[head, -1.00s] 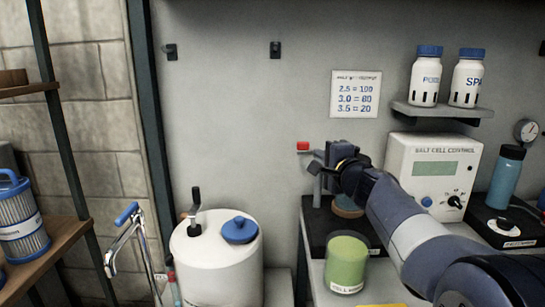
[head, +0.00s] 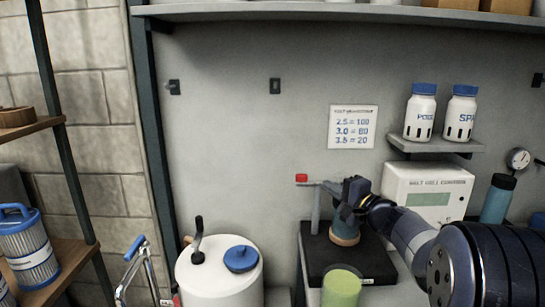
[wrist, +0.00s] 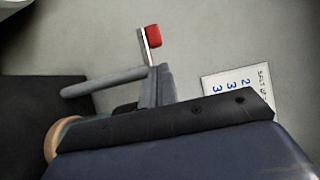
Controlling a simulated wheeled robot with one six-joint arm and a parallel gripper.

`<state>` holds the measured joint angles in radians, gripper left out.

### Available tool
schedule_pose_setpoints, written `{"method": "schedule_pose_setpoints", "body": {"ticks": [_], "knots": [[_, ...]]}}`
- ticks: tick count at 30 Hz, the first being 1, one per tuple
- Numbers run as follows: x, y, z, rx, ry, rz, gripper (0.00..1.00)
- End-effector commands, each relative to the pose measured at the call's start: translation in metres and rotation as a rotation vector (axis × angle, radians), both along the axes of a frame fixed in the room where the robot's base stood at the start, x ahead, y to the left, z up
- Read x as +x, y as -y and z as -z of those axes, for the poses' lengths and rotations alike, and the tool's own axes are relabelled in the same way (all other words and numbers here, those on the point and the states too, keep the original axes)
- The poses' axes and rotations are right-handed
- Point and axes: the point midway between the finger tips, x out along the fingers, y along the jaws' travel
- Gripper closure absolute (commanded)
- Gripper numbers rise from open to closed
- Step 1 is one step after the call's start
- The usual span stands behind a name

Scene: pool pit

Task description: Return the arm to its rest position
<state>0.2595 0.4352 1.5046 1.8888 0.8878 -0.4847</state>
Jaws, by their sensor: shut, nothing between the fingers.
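My gripper (head: 352,192) is in the head view, in front of the grey wall and above a black stand (head: 318,248). It is shut and holds nothing. It is close to a grey post with a red-tipped lever (head: 302,178), and I cannot tell whether they touch. A round brown and teal piece (head: 344,234) is just below the gripper on the stand. My arm reaches in from the lower right. The wrist view also shows the red tip (wrist: 153,36) and the round piece's edge (wrist: 58,140), partly hidden by my dark gripper body.
A green canister (head: 341,288) stands in front of the stand. The salt cell control box (head: 428,190) is right of it, under a shelf with two white bottles (head: 421,112). A white tank with a blue cap (head: 241,258) stands left.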

Motion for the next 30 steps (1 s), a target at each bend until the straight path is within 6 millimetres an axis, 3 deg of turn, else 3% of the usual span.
{"method": "schedule_pose_setpoints", "body": {"ticks": [21,30], "knots": [[-0.001,0.004,-0.001,0.003,0.0,-0.042,1.0],[-0.02,-0.006,-0.015,-0.006,-0.009,-0.038,1.0]]}}
